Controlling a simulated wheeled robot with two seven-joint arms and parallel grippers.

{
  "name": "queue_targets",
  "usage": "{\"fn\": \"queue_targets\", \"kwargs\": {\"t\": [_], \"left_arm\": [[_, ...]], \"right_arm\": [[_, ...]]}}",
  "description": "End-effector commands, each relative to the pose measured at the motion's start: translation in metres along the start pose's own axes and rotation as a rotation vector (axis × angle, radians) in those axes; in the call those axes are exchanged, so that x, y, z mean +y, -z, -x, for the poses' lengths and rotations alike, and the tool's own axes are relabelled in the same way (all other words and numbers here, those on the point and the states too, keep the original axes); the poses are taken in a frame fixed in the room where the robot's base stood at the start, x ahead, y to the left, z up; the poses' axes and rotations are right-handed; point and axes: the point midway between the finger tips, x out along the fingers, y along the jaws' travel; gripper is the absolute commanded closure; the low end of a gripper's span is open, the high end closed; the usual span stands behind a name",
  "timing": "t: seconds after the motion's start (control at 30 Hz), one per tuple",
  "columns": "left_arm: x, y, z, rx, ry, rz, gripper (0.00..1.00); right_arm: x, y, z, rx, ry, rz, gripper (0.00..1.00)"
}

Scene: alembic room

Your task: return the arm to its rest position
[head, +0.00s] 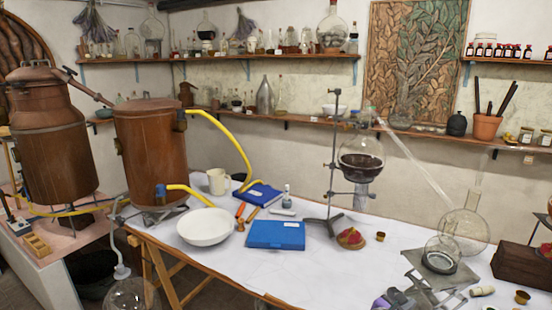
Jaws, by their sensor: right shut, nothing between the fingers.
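The rest of the right arm is out of the picture. My left gripper and left arm are not in view.
A round flask (462,226) stands near the jack. A stand holds a flask of dark liquid (360,165). A wooden box (522,266) is at the right. The table's front middle is bare.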

Motion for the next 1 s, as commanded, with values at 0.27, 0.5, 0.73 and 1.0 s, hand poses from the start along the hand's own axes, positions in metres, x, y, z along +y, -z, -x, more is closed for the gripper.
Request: {"fn": "queue_targets", "kwargs": {"t": [0.27, 0.5, 0.73, 1.0], "left_arm": [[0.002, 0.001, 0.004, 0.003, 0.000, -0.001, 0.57], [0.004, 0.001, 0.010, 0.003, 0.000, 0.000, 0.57], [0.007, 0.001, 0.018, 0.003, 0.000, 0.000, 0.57], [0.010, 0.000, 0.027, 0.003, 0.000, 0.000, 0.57]], "right_arm": [[-0.032, 0.092, 0.010, 0.302, 0.110, -0.100, 1.00], [-0.076, 0.210, 0.062, 0.702, 0.335, -0.305, 1.00], [-0.111, 0.318, 0.181, 1.131, 0.799, -0.741, 1.00], [-0.107, 0.360, 0.284, 1.221, 1.440, -1.385, 1.00]]}}
